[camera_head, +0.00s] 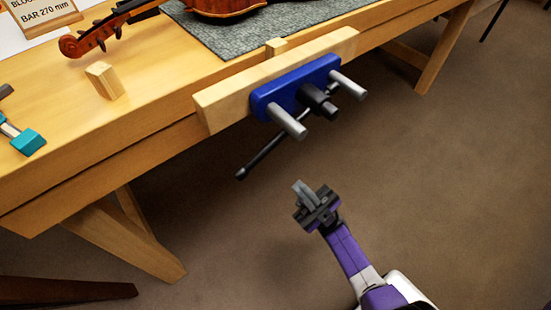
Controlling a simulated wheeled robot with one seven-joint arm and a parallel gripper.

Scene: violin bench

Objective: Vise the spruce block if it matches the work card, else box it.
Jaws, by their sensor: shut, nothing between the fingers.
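A small pale wooden block (104,81) stands on the bench top, left of the vise. The vise (297,85) has a blue body, a long pale wooden jaw and a dark handle on the bench's front edge. A small pale wooden piece (275,46) shows at the jaw's back edge; I cannot tell whether it is clamped. The work card (44,14) at top left is cut off; "BAR 270 mm" is readable, and the line above starts "BLO". My gripper (302,191) is shut and empty, below and in front of the vise, apart from it. No box shows.
A violin (225,5) lies partly on a grey mat (245,33), its scroll (75,45) near the block. A teal-ended tool (27,142) lies at the left on the bench (160,90). The floor around my gripper is clear.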

